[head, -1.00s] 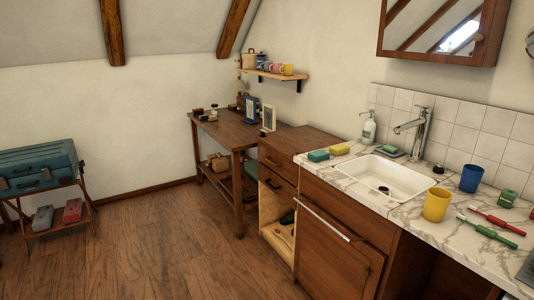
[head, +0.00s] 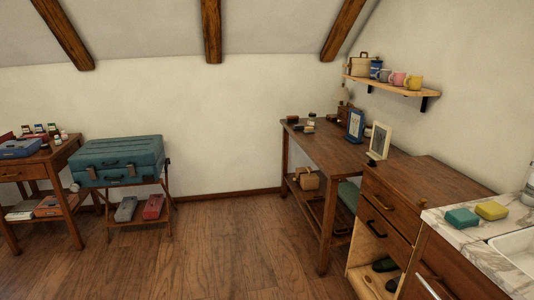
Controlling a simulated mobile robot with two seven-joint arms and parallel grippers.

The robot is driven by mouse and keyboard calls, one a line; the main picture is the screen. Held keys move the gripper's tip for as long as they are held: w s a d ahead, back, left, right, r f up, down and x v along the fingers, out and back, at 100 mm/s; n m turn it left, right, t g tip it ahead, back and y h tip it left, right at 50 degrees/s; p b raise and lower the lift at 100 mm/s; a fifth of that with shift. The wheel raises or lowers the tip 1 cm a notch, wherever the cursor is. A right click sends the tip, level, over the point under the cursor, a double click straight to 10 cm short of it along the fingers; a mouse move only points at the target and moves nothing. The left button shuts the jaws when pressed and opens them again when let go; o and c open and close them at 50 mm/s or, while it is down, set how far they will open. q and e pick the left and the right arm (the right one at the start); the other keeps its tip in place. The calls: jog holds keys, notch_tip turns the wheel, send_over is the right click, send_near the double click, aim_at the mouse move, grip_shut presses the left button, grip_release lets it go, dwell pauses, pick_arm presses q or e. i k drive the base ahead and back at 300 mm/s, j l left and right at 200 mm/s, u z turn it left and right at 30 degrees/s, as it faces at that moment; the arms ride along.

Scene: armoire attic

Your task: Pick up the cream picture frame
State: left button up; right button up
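The cream picture frame (head: 380,141) stands upright, leaning slightly back, on the wooden surface at the right in the head view, near where the workbench meets the drawer cabinet. A blue picture frame (head: 355,125) stands just behind and left of it. A small dark object (head: 372,162) sits at its lower front. Neither of my grippers shows in the head view.
The wooden workbench (head: 325,148) runs along the right wall and adjoins the drawer cabinet (head: 425,181) and marble counter. A wall shelf (head: 392,87) with mugs hangs above. A teal suitcase (head: 118,160) rests on a stand at left. The floor (head: 230,240) between is clear.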

aim_at(382, 134)
jog(key=i+z, duration=0.1)
jog(key=i, duration=0.6)
jog(key=i+j+z, duration=0.1)
jog(key=i, duration=0.55)
jog(key=i+z, duration=0.25)
jog(key=i, duration=0.4)
jog(key=i+j+z, duration=0.1)
jog(key=i+z, duration=0.15)
jog(key=i, duration=0.4)
